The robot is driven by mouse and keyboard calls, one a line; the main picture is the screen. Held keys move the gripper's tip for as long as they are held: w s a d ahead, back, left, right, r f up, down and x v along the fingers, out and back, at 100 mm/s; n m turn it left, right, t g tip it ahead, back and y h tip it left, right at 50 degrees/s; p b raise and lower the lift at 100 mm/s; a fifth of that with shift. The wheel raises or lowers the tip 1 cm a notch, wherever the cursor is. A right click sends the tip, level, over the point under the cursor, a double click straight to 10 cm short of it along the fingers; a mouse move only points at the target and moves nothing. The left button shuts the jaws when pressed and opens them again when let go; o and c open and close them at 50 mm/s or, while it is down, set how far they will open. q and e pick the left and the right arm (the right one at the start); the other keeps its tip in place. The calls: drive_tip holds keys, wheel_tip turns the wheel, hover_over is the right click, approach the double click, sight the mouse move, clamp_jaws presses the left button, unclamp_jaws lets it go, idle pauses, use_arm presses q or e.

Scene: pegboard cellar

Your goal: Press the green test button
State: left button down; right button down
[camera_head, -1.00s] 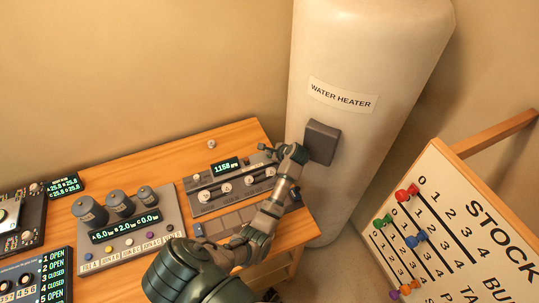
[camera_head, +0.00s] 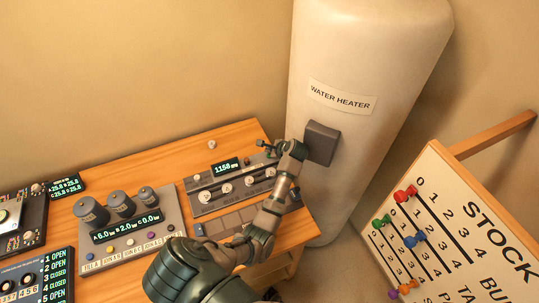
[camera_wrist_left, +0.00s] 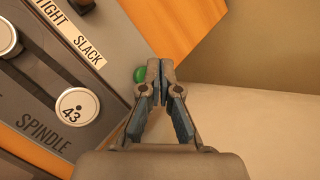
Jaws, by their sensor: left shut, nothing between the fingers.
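The green test button (camera_wrist_left: 140,74) shows in the left wrist view at the edge of the grey spindle panel (camera_wrist_left: 108,89), just left of my fingertips. I cannot tell whether they touch it. My left gripper (camera_wrist_left: 161,66) is shut and empty. In the head view my left gripper (camera_head: 267,147) is over the far right end of the grey console (camera_head: 204,209), beside the water heater, and the green button cannot be made out there. My right gripper is not in view.
The console's display (camera_head: 227,167) reads about 1158 RPM. The water heater (camera_head: 370,60) with its dark box (camera_head: 321,143) stands close to my left wrist. A module with cylinders (camera_head: 130,241) is to the left on the wooden table (camera_head: 165,159). A stock board (camera_head: 455,220) stands at right.

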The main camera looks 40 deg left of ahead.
use_arm(q)
drive_tip(key=shift+r+p, duration=1.2)
drive_tip(key=shift+r, duration=1.25)
